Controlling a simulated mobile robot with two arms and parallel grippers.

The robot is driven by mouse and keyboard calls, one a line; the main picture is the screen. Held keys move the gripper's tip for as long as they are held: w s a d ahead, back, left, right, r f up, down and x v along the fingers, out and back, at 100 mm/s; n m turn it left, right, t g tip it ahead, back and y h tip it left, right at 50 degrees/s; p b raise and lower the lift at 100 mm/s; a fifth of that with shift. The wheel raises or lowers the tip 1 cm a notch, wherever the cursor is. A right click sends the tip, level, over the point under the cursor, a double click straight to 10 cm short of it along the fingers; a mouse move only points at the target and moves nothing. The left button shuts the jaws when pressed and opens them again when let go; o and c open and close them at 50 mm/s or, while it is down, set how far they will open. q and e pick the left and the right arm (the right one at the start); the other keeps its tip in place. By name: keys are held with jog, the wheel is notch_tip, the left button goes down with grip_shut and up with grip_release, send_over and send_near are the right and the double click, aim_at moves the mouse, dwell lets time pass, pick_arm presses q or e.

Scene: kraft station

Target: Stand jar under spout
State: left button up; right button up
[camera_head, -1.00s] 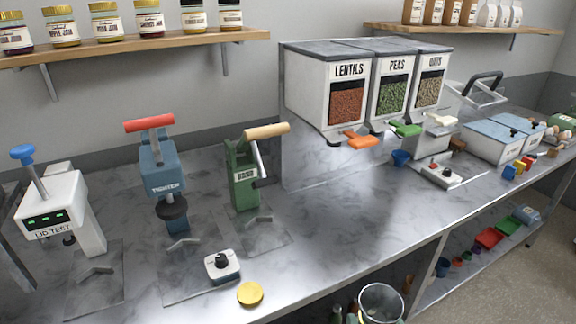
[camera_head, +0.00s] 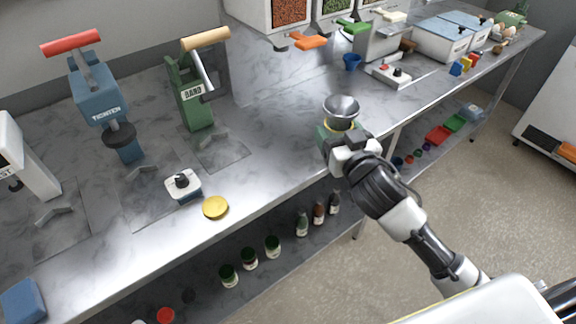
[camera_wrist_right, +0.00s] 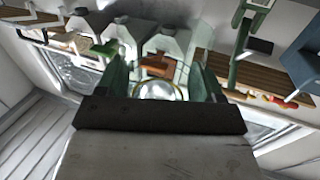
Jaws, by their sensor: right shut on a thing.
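My right gripper (camera_head: 338,140) is shut on a jar (camera_head: 336,127), with a yellowish ring near its top. A shiny silver funnel-like bowl (camera_head: 342,108) sits on top of it. The gripper holds them by the counter's front edge; I cannot tell whether the jar touches the counter. In the right wrist view a round clear rim (camera_wrist_right: 160,90) shows between the green fingers. The dispensers carry an orange spout handle (camera_head: 308,42), a green one (camera_head: 353,27) and a cream one (camera_head: 392,16), all behind the jar. My left gripper is not in view.
A small scale-like device (camera_head: 391,74) and blue cup (camera_head: 352,62) stand at back right. A gold lid (camera_head: 215,207), a knobbed box (camera_head: 183,185) and the green press (camera_head: 192,95) are left.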

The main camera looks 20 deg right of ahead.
jog(key=w+a+f, duration=0.4)
jog(key=w+a, duration=0.1)
jog(key=w+a+f, duration=0.2)
jog(key=w, duration=0.1)
jog(key=shift+w+a+f, duration=0.15)
jog(key=shift+a+f, duration=0.25)
jog(key=shift+w+a+f, duration=0.1)
jog(key=shift+a+f, duration=0.05)
jog(key=shift+f, duration=1.8)
jog(key=shift+f+b, duration=0.2)
jog(key=shift+b, duration=0.2)
jog(key=o, duration=1.1)
